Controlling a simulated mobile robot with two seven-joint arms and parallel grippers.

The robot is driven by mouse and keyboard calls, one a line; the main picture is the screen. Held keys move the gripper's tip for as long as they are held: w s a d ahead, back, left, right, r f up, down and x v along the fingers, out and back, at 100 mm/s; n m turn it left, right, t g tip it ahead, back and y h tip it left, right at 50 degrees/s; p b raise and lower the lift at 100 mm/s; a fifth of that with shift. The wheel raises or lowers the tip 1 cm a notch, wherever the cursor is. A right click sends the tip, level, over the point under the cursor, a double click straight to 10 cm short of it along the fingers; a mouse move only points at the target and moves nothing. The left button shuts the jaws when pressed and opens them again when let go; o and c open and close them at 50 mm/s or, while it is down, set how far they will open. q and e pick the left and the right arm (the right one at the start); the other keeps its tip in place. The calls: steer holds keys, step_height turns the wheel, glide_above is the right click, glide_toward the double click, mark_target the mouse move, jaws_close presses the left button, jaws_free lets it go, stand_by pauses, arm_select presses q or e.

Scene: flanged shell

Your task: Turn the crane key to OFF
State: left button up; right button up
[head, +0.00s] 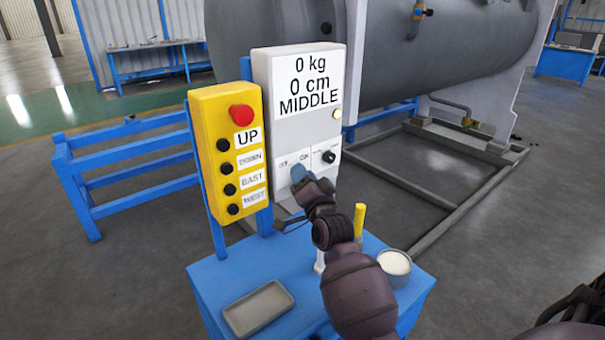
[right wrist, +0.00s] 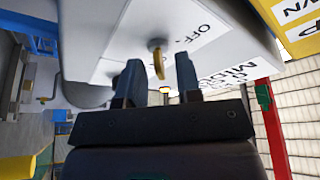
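The crane key (right wrist: 158,61) is a small gold key standing out from the light grey control box (head: 262,105). In the right wrist view it lies between my right gripper's (right wrist: 158,76) two blue-grey fingers, near their tips, with a gap on each side. The right gripper is open. An OFF label (right wrist: 180,46) shows beside the key. In the head view my right gripper (head: 299,173) is at the box's lower panel, just below the OFF and ON labels, and hides the key. My left gripper is not in view.
A yellow pendant (head: 228,150) with a red button and several black buttons stands left of the box. A black knob (head: 328,157) sits right of the key. Below, a blue stand (head: 275,265) carries a grey tray (head: 258,309), a round tin (head: 395,263) and a yellow post (head: 359,219).

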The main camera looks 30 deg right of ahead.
steer(key=shift+w+d+r, duration=0.1)
steer(key=shift+w, duration=0.25)
steer(key=c, duration=0.5)
jaws_close()
